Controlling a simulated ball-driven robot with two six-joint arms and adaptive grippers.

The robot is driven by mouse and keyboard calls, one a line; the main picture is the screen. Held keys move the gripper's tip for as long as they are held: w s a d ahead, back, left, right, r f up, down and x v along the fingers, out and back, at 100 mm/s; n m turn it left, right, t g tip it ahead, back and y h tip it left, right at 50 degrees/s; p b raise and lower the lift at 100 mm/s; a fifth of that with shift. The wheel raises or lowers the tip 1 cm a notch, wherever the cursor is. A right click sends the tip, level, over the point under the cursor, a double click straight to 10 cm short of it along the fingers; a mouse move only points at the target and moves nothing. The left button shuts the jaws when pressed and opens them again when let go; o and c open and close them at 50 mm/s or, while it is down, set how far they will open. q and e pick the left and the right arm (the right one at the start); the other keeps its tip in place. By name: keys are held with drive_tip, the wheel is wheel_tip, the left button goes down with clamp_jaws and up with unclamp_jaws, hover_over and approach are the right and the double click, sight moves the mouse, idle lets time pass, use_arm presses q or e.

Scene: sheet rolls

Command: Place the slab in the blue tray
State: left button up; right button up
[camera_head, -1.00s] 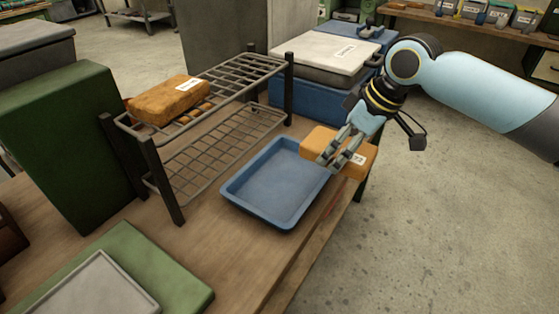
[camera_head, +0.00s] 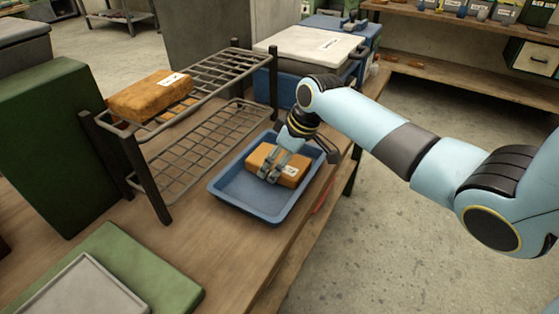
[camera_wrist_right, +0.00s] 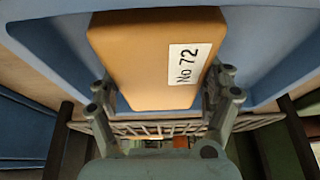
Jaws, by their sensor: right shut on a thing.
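An orange-brown slab (camera_head: 293,171) with a white label is in my right gripper (camera_head: 269,167), over the far half of the blue tray (camera_head: 236,205). In the right wrist view the slab (camera_wrist_right: 140,62) shows its label "No 72" and sits between the two fingers of the right gripper (camera_wrist_right: 160,100). The blue tray (camera_wrist_right: 262,75) surrounds it there. The right gripper is shut on the slab. I cannot tell whether the slab touches the tray floor. My left gripper is not in view.
A wire rack (camera_head: 215,130) stands left of the tray, with another orange slab (camera_head: 150,95) on its upper shelf. A green box (camera_head: 50,145) stands farther left. A green mat with a grey tray (camera_head: 85,292) lies at the front left. White and blue containers (camera_head: 312,48) are behind.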

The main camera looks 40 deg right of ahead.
drive_tip(key=shift+r, duration=0.1)
drive_tip(key=o, duration=1.5)
drive_tip(key=shift+o, duration=0.2)
drive_tip(key=shift+r, duration=0.1)
drive_tip(key=p+v, duration=0.1)
drive_tip(key=v, duration=1)
drive_tip(key=shift+s+d+r, duration=0.15)
drive_tip(key=shift+s+r, duration=0.1)
drive_tip(key=shift+r, duration=0.1)
